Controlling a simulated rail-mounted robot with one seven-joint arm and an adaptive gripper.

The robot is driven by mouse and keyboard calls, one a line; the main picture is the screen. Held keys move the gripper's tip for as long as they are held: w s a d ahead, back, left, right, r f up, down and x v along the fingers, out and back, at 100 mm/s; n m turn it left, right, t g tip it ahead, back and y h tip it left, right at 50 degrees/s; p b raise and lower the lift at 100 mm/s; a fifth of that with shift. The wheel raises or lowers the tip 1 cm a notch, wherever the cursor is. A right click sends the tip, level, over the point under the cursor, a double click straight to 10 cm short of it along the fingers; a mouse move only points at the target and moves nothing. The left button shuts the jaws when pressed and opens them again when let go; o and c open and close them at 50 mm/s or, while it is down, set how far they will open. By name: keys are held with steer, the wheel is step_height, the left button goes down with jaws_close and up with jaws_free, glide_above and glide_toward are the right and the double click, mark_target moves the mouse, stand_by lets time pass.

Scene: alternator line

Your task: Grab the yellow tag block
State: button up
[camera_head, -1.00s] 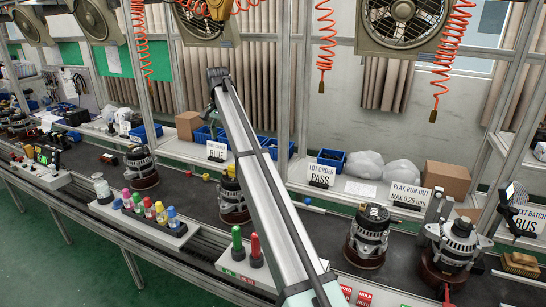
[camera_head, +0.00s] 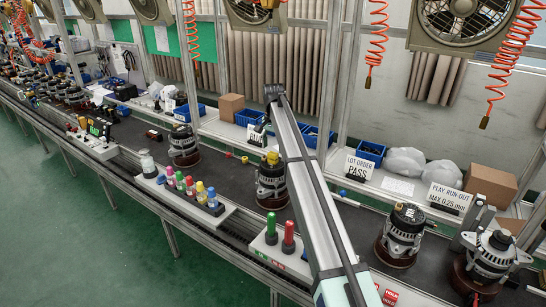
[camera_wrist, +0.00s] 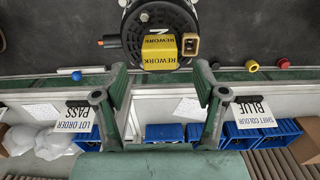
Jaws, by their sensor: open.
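The yellow tag block (camera_wrist: 160,50), marked REWORK, sits on top of a dark round alternator (camera_wrist: 130,22) in the wrist view. In the head view the yellow tag block (camera_head: 272,158) shows as a small yellow patch on the alternator (camera_head: 271,185) beside my arm. My gripper (camera_wrist: 160,72) is open and empty. In the wrist view its two fingers stand to the left and right, just below the block in the picture, and do not touch it. In the head view my gripper's fingers are hard to make out at the arm's end.
Sign cards LOT ORDER PASS (camera_head: 363,167) and BLUE (camera_head: 256,136) stand on the rear shelf with blue bins (camera_head: 371,150). Red and green posts (camera_head: 288,237) and a rack of several coloured pegs (camera_head: 190,186) are along the front edge. Other alternators (camera_head: 402,235) stand on the belt.

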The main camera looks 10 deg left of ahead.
mark_target(273, 153)
steer(key=shift+s+f+p, duration=0.1)
steer(key=shift+f+p, duration=1.25)
steer(key=shift+f, duration=1.3)
steer(key=c, duration=1.1)
